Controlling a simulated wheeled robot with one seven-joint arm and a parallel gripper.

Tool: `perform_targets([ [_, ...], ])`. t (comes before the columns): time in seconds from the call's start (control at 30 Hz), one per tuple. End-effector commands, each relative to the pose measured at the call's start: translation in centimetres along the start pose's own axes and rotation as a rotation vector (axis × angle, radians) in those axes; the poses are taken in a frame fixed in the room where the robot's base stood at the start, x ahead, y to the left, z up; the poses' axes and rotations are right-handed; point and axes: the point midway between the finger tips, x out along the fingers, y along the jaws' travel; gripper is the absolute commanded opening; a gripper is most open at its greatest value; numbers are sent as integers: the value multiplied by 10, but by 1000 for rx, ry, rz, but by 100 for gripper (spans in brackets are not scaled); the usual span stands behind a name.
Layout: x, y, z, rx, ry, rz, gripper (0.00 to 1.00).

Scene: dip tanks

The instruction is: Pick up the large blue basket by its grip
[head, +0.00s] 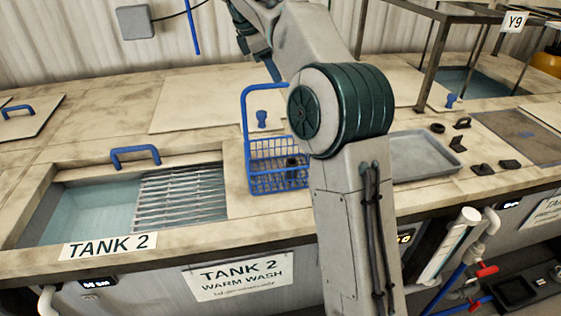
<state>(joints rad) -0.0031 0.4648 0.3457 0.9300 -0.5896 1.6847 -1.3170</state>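The large blue basket (262,179) is a wire basket with a tall upright handle. It stands upright on the worktop, just right of the tank 2 opening. Its grip (262,88) is the bar across the top of the handle. The right part of the basket and handle is hidden behind my arm. A small dark item shows in or behind the basket mesh. The far end of my arm, with what looks like my gripper (266,68), is just above and behind the grip. Its fingers cannot be made out, and contact with the grip cannot be judged.
The open tank 2 (85,207) with a metal rack (182,192) lies left of the basket. A lid with a blue handle (135,154) is behind it. A grey tray (424,156) and small black parts (482,169) lie right. A metal frame (432,70) stands at back right.

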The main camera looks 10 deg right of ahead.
Motion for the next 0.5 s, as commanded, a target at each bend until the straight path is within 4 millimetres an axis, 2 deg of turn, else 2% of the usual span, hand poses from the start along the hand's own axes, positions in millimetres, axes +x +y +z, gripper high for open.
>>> perform_targets([
  [0.1, 16, 0, 0, 1, -1, -2, 38],
  [0.33, 28, -1, 1, 1, 0, -1, 38],
  [0.5, 48, -3, 1, 1, -1, -4, 38],
])
